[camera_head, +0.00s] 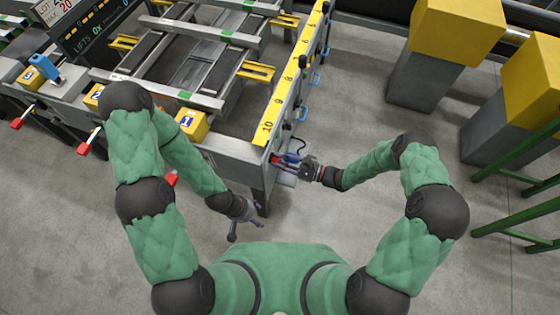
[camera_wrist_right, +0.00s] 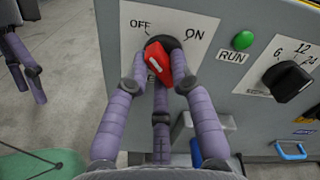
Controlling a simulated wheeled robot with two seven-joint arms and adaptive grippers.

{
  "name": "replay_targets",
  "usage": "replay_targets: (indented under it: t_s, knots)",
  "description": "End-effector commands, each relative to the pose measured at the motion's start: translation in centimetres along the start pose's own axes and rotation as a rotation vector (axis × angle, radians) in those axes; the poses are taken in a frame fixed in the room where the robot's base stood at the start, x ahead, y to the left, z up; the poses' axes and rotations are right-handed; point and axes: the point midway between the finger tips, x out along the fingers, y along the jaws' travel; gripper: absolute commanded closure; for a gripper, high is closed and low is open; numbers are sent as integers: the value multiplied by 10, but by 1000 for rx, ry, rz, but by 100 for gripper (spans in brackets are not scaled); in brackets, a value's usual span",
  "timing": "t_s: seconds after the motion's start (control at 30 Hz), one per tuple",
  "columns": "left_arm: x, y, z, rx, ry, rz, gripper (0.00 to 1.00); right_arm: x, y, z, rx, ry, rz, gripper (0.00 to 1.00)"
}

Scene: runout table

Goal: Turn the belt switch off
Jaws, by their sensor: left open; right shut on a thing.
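The belt switch is a red knob (camera_wrist_right: 160,60) on a white plate marked OFF at upper left and ON at upper right. In the right wrist view its upper end lies nearer OFF; its exact setting is hard to tell. My right gripper (camera_wrist_right: 161,80) has its purple fingers closed around the knob. In the head view this gripper (camera_head: 290,163) is at the table's end box, where the switch is mostly hidden. My left gripper (camera_head: 252,214) is open and empty, low beside the table's corner leg; its fingers also show at the left of the wrist view (camera_wrist_right: 25,65).
A green RUN light (camera_wrist_right: 243,40) and a black dial (camera_wrist_right: 288,82) sit right of the switch. Yellow blocks on grey pedestals (camera_head: 425,80) and a green frame (camera_head: 510,165) stand at the right. The floor between is clear.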

Motion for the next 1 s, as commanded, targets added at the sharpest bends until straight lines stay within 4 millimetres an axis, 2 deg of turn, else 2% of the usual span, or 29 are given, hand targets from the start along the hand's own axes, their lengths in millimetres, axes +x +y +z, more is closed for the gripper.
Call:
replay_targets:
  t_s: [0.67, 0.7, 0.77, 0.8, 1.0]
  knots:
    - [0, 0, 0, 0, 0, 0, 36, 0, 0, -1, -67, 1, 1, 100]
    - [0, 0, 0, 0, 0, 0, 36, 0, 0, -1, -67, 1, 1, 74]
    - [0, 0, 0, 0, 0, 0, 36, 0, 0, -1, -66, 1, 1, 57]
    - [0, 0, 0, 0, 0, 0, 36, 0, 0, -1, -66, 1, 1, 52]
    - [0, 0, 0, 0, 0, 0, 36, 0, 0, 0, -65, 0, 1, 52]
